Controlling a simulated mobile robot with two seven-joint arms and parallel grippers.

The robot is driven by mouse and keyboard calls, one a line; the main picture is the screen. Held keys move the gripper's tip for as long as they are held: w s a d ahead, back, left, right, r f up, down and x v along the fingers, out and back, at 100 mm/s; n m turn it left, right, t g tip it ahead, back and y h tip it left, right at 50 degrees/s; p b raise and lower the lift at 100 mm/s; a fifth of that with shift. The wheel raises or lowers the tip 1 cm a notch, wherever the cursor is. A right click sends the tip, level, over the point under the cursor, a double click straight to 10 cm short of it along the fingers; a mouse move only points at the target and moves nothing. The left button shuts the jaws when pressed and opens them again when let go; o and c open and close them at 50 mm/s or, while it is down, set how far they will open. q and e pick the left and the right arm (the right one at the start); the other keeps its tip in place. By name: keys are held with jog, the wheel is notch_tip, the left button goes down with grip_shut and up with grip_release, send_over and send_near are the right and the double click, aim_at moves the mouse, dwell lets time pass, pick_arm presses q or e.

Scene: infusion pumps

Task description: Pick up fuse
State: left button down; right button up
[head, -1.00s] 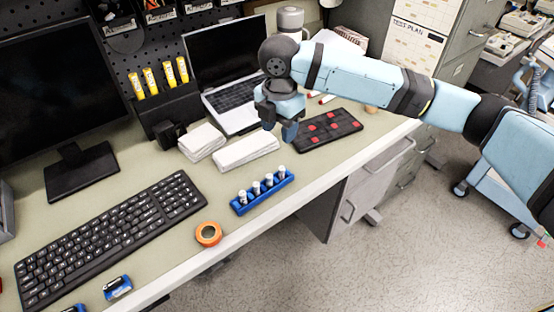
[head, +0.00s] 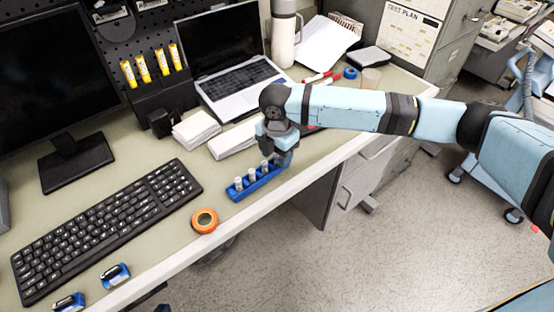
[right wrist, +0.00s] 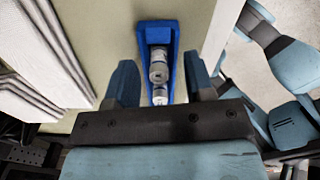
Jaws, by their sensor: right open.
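Several white-and-grey cylindrical fuses (head: 251,175) stand upright in a blue rack (head: 238,195) near the front edge of the desk. My right gripper (head: 279,160) is over the right end of the rack and hides part of it. In the right wrist view the open gripper (right wrist: 161,78) has one finger on each side of the blue rack (right wrist: 156,27). A fuse (right wrist: 159,70) shows between the fingers, with another just below it, partly hidden by the gripper's body. Nothing is held. My left gripper is not in view.
An orange tape roll (head: 204,220) lies left of the rack. White stacked packs (head: 196,129) and a laptop (head: 236,88) are behind it. A keyboard (head: 105,230) fills the left side. The desk edge is close in front of the rack.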

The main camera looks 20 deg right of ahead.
jog(key=shift+f, duration=0.2)
jog(key=shift+c, duration=0.5)
grip_shut()
jog(key=shift+r, duration=0.15)
